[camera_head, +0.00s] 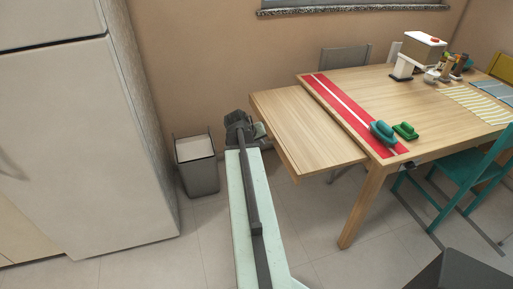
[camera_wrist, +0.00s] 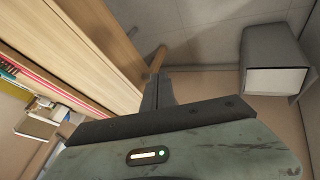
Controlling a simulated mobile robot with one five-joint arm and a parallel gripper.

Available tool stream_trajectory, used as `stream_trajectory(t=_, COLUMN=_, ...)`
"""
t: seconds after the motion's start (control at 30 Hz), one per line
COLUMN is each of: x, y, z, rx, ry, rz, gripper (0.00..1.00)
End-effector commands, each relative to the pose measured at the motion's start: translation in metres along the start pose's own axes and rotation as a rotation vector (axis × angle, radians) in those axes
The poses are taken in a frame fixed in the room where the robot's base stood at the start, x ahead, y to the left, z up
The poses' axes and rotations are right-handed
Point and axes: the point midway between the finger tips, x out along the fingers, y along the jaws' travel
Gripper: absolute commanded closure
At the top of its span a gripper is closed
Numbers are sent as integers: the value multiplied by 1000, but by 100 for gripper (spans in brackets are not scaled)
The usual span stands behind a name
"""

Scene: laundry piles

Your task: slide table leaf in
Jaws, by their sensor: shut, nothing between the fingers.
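The table leaf (camera_head: 310,128) is a light wood panel sticking out from the left end of the wooden table (camera_head: 375,82). It lies a little below the main top. In the wrist view the leaf (camera_wrist: 75,45) fills the upper left, its edge running diagonally. My gripper (camera_head: 260,130) is at the leaf's outer left edge, with its fingers pointing toward it. In the wrist view the shut, empty fingers (camera_wrist: 158,88) are close beside that edge. I cannot tell whether they touch it.
A red runner with a white stripe (camera_head: 345,105) crosses the tabletop beside the leaf; teal and green items (camera_head: 383,132) sit at its near end. A grey bin (camera_head: 198,177) and fridge (camera_head: 75,130) stand left. A teal chair (camera_head: 462,170) is at the right front.

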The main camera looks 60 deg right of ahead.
Motion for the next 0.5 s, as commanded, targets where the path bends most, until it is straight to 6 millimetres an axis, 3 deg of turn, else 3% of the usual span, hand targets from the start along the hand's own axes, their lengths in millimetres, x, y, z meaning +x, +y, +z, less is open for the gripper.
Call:
stream_trajectory(t=0.03, x=21, y=-4, z=2, rx=0, ry=0, rz=0, gripper=100)
stream_trajectory(t=0.13, x=41, y=-4, z=2, rx=1, ry=0, rz=-1, gripper=100)
stream_trajectory(t=0.3, x=45, y=24, z=-1, rx=1, ry=0, rz=0, gripper=100)
stream_trajectory(t=0.5, x=50, y=34, z=0, rx=0, ry=0, rz=-2, gripper=100)
